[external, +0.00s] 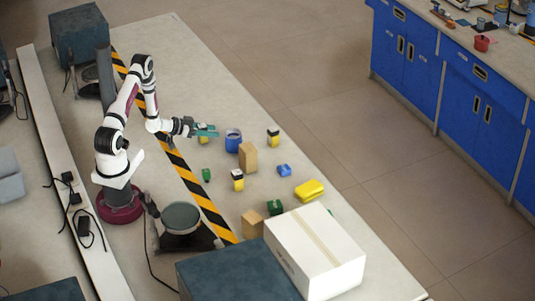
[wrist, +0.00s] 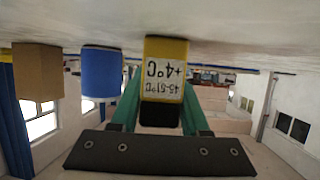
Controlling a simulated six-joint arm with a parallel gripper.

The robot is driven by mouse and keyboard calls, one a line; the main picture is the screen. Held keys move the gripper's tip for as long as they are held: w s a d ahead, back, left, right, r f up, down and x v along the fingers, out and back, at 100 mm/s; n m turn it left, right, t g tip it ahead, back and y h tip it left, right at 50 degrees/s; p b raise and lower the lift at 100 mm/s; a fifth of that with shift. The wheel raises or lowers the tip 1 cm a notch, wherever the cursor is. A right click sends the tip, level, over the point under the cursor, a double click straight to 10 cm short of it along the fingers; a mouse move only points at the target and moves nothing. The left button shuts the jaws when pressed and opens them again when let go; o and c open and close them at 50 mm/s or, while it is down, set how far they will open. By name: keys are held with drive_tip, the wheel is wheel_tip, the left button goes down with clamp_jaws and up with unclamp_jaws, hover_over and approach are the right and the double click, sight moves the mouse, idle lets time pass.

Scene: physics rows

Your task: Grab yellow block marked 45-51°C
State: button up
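The yellow block (wrist: 166,52), with a black end and a white label reading 45-51°C and +4°C, appears upside down in the wrist view. My gripper (wrist: 161,98) has its two green fingers on either side of this block, and it looks open around it. Whether the fingertips touch its sides cannot be told. In the external view my gripper (external: 207,131) is low at the table, left of the blue cup. A bit of yellow block (external: 204,141) shows just below the fingers, mostly hidden by them.
The blue cup (external: 233,143) and a brown block (external: 248,157) stand to the right. Other yellow-black blocks (external: 273,138) (external: 238,181), a green block (external: 206,175), a blue block (external: 284,170) and a yellow item (external: 309,190) are spread around. A white box (external: 315,255) stands at the front.

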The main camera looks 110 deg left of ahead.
clamp_jaws()
drive_tip(key=shift+r, duration=0.15)
